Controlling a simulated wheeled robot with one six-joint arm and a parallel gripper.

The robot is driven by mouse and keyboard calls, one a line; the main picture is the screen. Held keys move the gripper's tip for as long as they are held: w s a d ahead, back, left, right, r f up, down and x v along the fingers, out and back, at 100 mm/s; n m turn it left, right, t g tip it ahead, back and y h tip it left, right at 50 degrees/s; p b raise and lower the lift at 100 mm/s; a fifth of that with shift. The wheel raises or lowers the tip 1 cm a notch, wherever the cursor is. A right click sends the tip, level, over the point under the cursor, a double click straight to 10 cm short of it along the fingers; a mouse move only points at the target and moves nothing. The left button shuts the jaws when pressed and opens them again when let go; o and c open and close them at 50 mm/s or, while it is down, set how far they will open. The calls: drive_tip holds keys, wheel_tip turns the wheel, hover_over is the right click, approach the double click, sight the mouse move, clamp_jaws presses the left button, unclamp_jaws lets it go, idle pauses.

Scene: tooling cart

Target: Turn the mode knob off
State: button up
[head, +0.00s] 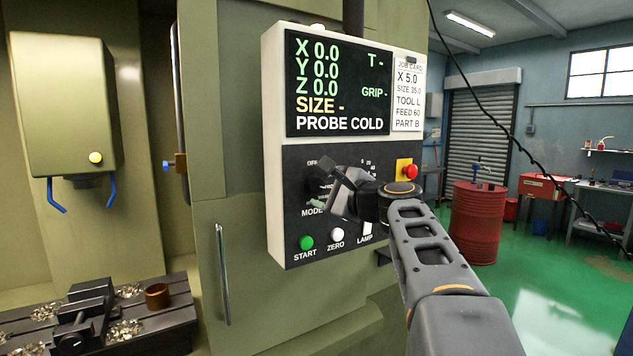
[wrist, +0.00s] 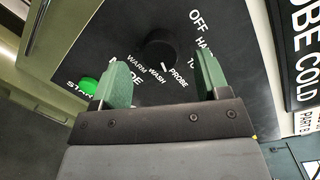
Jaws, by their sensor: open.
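The black round mode knob (wrist: 160,46) is on the dark control panel, just beyond and between my fingertips in the wrist view. A short white mark by its lower right edge points toward the PROBE label. The OFF label (wrist: 198,19) is at the upper right of the knob, with WASH and WARM below it. My gripper (wrist: 159,62) is open, one green finger on each side of the knob's line; I cannot tell if either touches it. In the head view my gripper (head: 338,192) covers most of the knob and part of its labels.
A green START button (head: 306,243), a white ZERO button (head: 337,235) and the partly hidden LAMP switch sit below the knob. A red emergency button (head: 409,171) is at the right. The screen (head: 338,85) above reads PROBE COLD. A job card (head: 408,95) is beside it.

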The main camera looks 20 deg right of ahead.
sight(315, 185)
drive_tip(key=shift+x, duration=1.4)
drive_tip(key=c, duration=0.9)
